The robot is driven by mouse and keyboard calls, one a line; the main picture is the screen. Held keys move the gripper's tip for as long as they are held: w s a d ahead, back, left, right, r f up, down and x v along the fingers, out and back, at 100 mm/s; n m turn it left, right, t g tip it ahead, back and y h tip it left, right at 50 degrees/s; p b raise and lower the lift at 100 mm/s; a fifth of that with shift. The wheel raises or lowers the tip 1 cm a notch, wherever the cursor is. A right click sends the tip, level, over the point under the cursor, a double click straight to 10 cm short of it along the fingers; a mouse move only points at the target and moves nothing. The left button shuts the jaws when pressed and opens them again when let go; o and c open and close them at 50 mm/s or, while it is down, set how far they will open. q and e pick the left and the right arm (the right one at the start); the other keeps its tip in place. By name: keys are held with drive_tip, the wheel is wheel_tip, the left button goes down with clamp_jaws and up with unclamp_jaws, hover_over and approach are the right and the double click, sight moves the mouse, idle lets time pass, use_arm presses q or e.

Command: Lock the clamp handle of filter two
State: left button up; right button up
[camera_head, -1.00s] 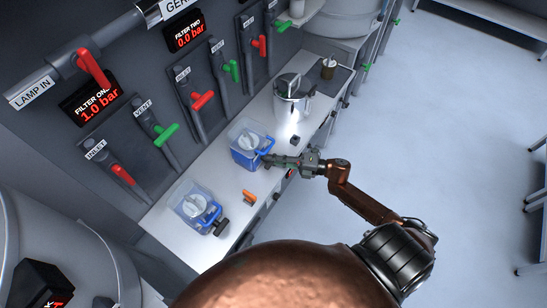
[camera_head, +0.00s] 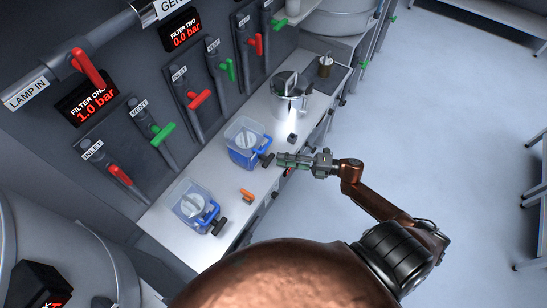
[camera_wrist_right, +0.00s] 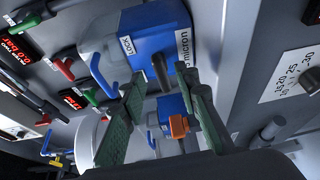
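Two blue filter housings with clear covers stand on the bench: the farther one (camera_head: 243,155), below the FILTER TWO display, and the nearer one (camera_head: 194,222). A blue curved handle (camera_wrist_right: 100,77) sticks out at the side of the farther housing (camera_wrist_right: 154,30) in the right wrist view. A dark stub (camera_head: 267,160) projects from that housing's front; in the wrist view it (camera_wrist_right: 160,72) lies beyond and between my fingertips. My right gripper (camera_head: 280,160) is open and empty, just right of the stub; it also shows in the wrist view (camera_wrist_right: 165,92). My left gripper is out of view.
A small orange piece (camera_head: 247,195) lies between the housings; a small dark block (camera_head: 292,138) lies farther along. A steel pot (camera_head: 291,100) stands beyond it. Red and green valve handles line the wall panel.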

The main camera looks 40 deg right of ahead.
drive_tip(key=v, duration=0.6)
drive_tip(key=shift+d, duration=0.15)
drive_tip(key=d+f+m+t+h, duration=0.1)
drive_tip(key=d+f+m+h, duration=0.35)
drive_tip(key=f, duration=0.35)
drive_tip(key=d+f+m+t+h, duration=0.1)
drive_tip(key=d+f+m+h, duration=0.2)
drive_tip(key=f+m, duration=0.4)
drive_tip(key=s+d+f+m+g+h+p, duration=0.1)
drive_tip(key=s+f+m+g+h, duration=0.15)
drive_tip(key=s+f, duration=0.45)
drive_tip(key=s+d+f+m+g+h+p, duration=0.1)
drive_tip(key=s+f+m+h, duration=0.15)
drive_tip(key=f, duration=0.75)
drive_tip(key=s+a+f+m+g, duration=0.3)
drive_tip(key=s+f, duration=0.5)
drive_tip(key=s, duration=0.1)
drive_tip(key=s+a+f+m+g, duration=0.3)
drive_tip(key=s+f, duration=0.5)
drive_tip(key=s, duration=0.1)
drive_tip(key=s+a+f+m+g, duration=0.1)
drive_tip(key=s+a+f+g, duration=0.1)
drive_tip(key=s+a, duration=0.3)
drive_tip(key=s+a+f+m+g, duration=0.2)
drive_tip(key=s+a+f, duration=0.2)
drive_tip(key=s, duration=0.7)
drive_tip(key=shift+s+a+g+p, duration=0.35)
drive_tip(key=shift+s+a+p, duration=0.05)
drive_tip(key=shift+a, duration=0.2)
